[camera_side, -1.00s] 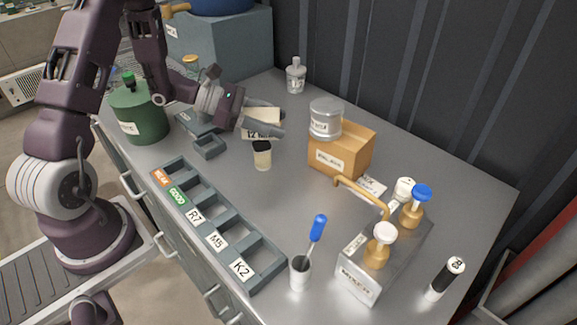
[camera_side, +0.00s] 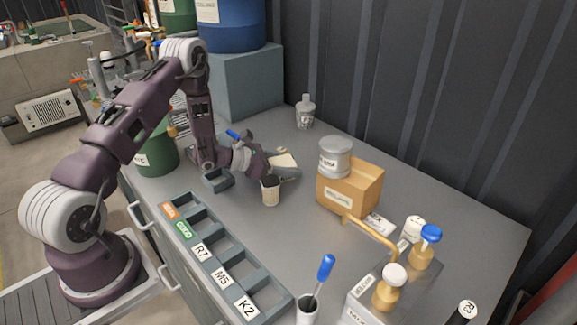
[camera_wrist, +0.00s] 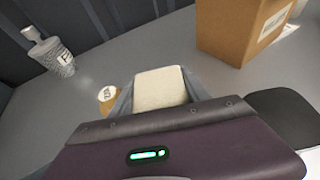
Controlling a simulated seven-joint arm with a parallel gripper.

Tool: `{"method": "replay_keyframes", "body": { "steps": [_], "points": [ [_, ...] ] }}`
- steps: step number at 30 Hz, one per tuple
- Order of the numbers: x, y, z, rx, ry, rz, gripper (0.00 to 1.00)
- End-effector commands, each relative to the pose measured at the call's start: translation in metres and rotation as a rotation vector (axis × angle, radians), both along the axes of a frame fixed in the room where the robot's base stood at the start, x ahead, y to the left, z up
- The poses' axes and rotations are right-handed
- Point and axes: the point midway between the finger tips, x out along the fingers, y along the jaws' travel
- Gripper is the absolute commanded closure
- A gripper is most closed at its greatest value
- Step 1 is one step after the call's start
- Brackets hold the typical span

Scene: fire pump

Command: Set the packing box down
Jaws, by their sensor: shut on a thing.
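The packing box, a small cream block (camera_side: 286,160), is between the fingers of my gripper (camera_side: 284,168) in the side view. In the wrist view the cream box (camera_wrist: 160,88) sits between the grey fingers (camera_wrist: 160,95), with its broad pale face showing. My gripper is shut on it, low over the grey worktop. A finger and the wrist hide its underside, so I cannot tell whether it touches the top.
A pale jar (camera_side: 270,192) stands close in front of my gripper. A clear bottle (camera_side: 305,113) stands behind. A labelled compartment tray (camera_side: 222,262) lies at the front. Worktop behind my gripper is clear.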

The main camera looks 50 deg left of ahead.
Motion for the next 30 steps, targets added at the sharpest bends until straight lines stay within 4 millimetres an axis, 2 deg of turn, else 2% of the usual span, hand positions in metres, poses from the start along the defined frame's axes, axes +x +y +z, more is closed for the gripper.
{"method": "replay_keyframes", "body": {
  "steps": [6, 7, 9, 20, 23, 30],
  "points": [
    [0.000, 0.000, -0.003, 0.000, 0.000, -0.001, 0.93],
    [0.000, 0.000, -0.003, 0.000, 0.000, -0.001, 0.40],
    [0.000, 0.000, -0.003, 0.000, 0.001, -0.001, 0.26],
    [-0.001, 0.000, 0.001, 0.000, 0.001, -0.001, 0.24],
    [-0.017, 0.008, 0.007, 0.001, 0.003, 0.002, 0.24],
    [-0.073, 0.031, 0.033, 0.000, 0.002, 0.003, 0.24]
  ]
}}
